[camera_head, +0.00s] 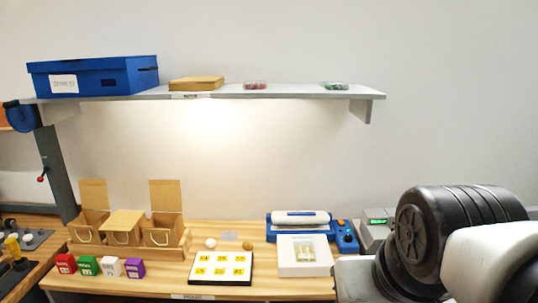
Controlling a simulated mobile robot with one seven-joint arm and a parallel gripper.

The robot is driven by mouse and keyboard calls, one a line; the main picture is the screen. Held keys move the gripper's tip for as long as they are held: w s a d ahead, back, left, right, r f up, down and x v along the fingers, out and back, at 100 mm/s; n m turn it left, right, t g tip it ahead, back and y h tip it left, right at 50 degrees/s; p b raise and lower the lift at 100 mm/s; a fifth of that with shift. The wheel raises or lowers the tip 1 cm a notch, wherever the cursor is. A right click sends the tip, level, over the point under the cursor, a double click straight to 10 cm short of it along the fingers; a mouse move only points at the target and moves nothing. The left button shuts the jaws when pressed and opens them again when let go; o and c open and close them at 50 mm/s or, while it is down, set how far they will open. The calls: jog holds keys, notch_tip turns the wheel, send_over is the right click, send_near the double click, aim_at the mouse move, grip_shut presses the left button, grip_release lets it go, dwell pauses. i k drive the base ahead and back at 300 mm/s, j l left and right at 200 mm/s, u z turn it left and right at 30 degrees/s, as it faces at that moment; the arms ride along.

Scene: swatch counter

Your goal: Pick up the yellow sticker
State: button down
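Several small yellow stickers (219,257) with dark marks lie in two rows on a white sheet (247,282) with a dark edge, at the front middle of the wooden counter. The marks are too small to read. A white box (285,265) to the right of the sheet holds a panel with small yellowish patches (305,250); I cannot tell what they are. Large black and white links of my own arm fill the lower right. My gripper is not in view.
A blue machine (346,238) stands right. A shelf (225,92) hangs above.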

aim_at(220, 258)
jog(key=u, duration=0.75)
jog(key=i+j+z, duration=0.5)
jog(key=i+j, duration=0.2)
jog(key=i+j+z, duration=0.3)
jog(key=j, duration=0.3)
